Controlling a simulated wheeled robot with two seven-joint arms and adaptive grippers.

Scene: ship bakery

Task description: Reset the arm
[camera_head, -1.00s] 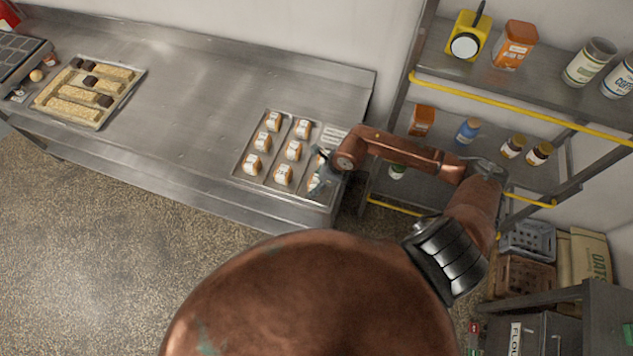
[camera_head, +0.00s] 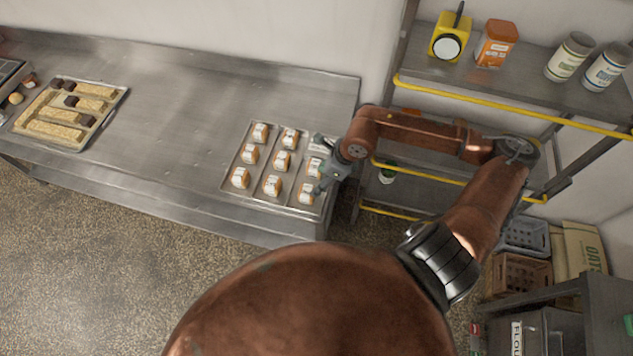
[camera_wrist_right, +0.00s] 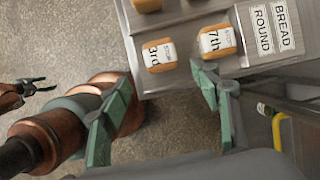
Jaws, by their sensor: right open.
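My right gripper (camera_head: 326,172) is at the right edge of the tray of labelled bread rolls in the head view. In the right wrist view its two green fingers (camera_wrist_right: 160,108) are spread wide with nothing between them. The tray (camera_head: 232,160) lies on the steel counter and holds several rolls in rows. The roll labelled 7th (camera_wrist_right: 216,41) is just beyond one fingertip, and the roll labelled 3rd (camera_wrist_right: 159,54) lies beside it. My left gripper (camera_wrist_right: 36,86) shows small at the left of the wrist view, its dark fingers apart. The head view does not show it.
A tray of bars (camera_head: 62,142) lies on the counter (camera_head: 180,120) at left, with bare counter between the trays. Crates (camera_head: 522,277) are below.

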